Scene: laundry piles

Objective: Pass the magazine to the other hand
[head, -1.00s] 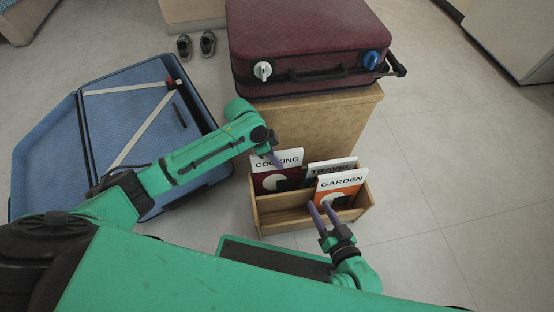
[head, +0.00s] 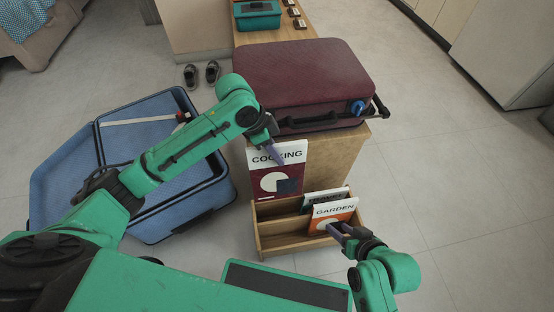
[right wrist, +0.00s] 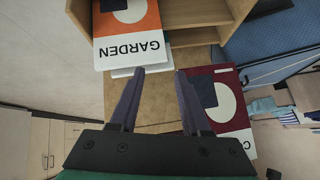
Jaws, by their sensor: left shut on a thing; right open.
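The maroon and white COOKING magazine (head: 265,183) is upright above the left part of the wooden rack (head: 285,245). My left gripper (head: 276,157) is shut on its top edge. The magazine also shows in the right wrist view (right wrist: 234,112), to the right of my right gripper's fingers. My right gripper (head: 337,233) is open and empty, in front of the orange and white GARDEN magazine (head: 332,216) in the rack. In the right wrist view the open fingers (right wrist: 158,74) point toward GARDEN (right wrist: 128,44), with nothing between them.
The TRAVEL magazine (head: 322,199) stands behind GARDEN in the rack. A maroon suitcase (head: 300,80) lies on the wooden bench (head: 345,150) behind it. An open blue suitcase (head: 140,160) lies on the floor at left. Floor to the right is clear.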

